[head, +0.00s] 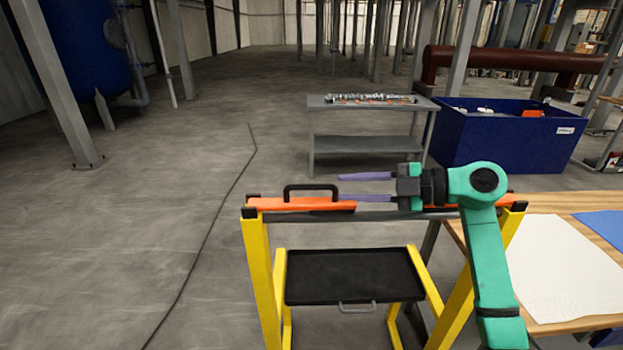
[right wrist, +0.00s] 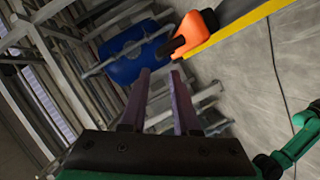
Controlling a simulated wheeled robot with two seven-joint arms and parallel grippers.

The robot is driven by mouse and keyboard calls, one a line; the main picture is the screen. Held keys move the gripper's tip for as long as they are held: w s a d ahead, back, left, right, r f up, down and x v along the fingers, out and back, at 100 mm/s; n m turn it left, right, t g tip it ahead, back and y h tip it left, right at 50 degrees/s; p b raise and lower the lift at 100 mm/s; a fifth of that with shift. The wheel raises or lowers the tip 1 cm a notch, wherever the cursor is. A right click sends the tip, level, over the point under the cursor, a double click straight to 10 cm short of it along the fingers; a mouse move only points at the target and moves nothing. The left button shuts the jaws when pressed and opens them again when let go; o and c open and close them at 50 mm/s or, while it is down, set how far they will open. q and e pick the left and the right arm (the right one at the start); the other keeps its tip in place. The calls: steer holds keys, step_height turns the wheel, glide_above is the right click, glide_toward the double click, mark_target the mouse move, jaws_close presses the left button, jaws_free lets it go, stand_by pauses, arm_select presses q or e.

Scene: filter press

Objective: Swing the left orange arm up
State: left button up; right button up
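The left orange arm (head: 300,204) lies level along the top of a yellow stand (head: 258,270), with a black loop handle (head: 311,187) on top. Its orange end also shows in the right wrist view (right wrist: 192,34), beyond the fingertips. My right gripper (head: 340,187) reaches in from the right with two purple fingers pointing left. They are apart with nothing between them, also in the right wrist view (right wrist: 160,71). In the head view the fingers overlap the arm's right end; contact cannot be told. My left gripper is not in view; a green link of mine shows at the right wrist view's right.
A black tray (head: 352,278) sits low in the yellow stand. A wooden table (head: 590,319) with a white sheet (head: 560,265) stands at right. A grey bench (head: 367,145) and a blue bin (head: 500,145) stand behind. The floor at left is clear except for a dark cable.

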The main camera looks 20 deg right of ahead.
mark_target(322, 187)
steer(key=x, duration=0.2)
steer(key=p+x, duration=0.1)
steer(key=x, duration=0.2)
steer(key=shift+w+r, duration=0.1)
steer(key=shift+w, duration=0.25)
steer(key=p+x, duration=0.1)
steer(key=x, duration=0.2)
steer(key=shift+d, duration=0.1)
steer(key=shift+f, duration=0.35)
steer(key=shift+c, duration=0.3)
arm_select(q)
steer(key=w+r, duration=0.2)
steer(key=shift+d+r, duration=0.15)
steer(key=shift+r, duration=0.15)
arm_select(e)
steer(key=shift+w, duration=0.1)
jaws_close()
arm_select(q)
steer(key=shift+s, duration=0.1)
